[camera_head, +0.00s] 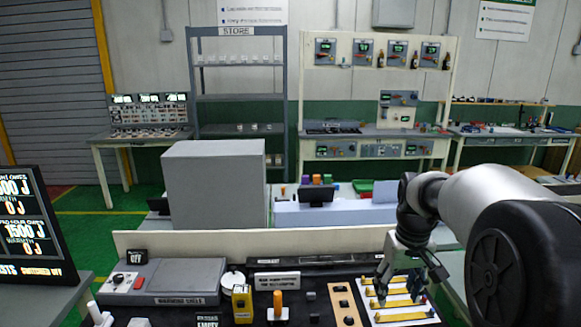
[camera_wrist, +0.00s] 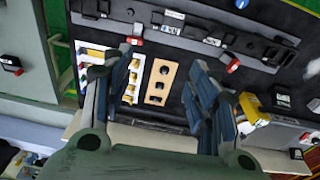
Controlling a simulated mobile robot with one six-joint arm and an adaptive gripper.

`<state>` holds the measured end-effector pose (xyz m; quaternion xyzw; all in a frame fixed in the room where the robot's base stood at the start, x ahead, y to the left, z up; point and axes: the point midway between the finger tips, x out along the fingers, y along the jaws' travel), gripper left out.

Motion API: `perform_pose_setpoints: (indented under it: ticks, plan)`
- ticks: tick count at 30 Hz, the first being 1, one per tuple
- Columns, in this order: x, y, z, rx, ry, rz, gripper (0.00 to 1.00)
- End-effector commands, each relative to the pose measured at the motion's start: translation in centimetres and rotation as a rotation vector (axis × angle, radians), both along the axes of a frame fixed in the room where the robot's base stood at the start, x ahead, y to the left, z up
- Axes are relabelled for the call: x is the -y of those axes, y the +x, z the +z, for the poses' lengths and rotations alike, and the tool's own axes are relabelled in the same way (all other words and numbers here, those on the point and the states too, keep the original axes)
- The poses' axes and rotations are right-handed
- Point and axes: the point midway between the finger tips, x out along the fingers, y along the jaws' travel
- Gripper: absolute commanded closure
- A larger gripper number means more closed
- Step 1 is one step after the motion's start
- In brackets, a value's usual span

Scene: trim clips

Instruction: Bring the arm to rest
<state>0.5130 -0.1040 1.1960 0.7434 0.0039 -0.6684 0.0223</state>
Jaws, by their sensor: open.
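My arm reaches in from the right in the camera_head view. My gripper (camera_head: 402,290) points down over the white board (camera_head: 405,318) at the bench's right end. Its fingers are spread, and it also shows in the wrist view (camera_wrist: 158,68) with nothing between them. Several yellow clips (camera_head: 387,293) lie in rows on the board. In the wrist view, the board (camera_wrist: 108,66) is beside the left finger. A tan block with dark holes (camera_wrist: 160,82) shows between the fingers. The fingers partly hide the board, and I cannot tell their exact height above it.
Left of the board are a tan strip (camera_head: 345,305), an orange-topped post (camera_head: 278,307) and a yellow device (camera_head: 242,303). A grey warming box (camera_head: 175,281) stands further left. A low pale wall (camera_head: 250,240) runs behind the bench. A dark screen (camera_head: 38,225) stands at far left.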

Motion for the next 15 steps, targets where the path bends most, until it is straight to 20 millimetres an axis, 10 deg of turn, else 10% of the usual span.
perform_pose_setpoints:
  ticks: [7, 15]
  plan:
    - [-5.2, -9.7, 5.6, 0.113, -0.006, -0.009, 0.47]
    - [-8.9, -20.7, 5.6, 0.229, 0.009, -0.022, 0.47]
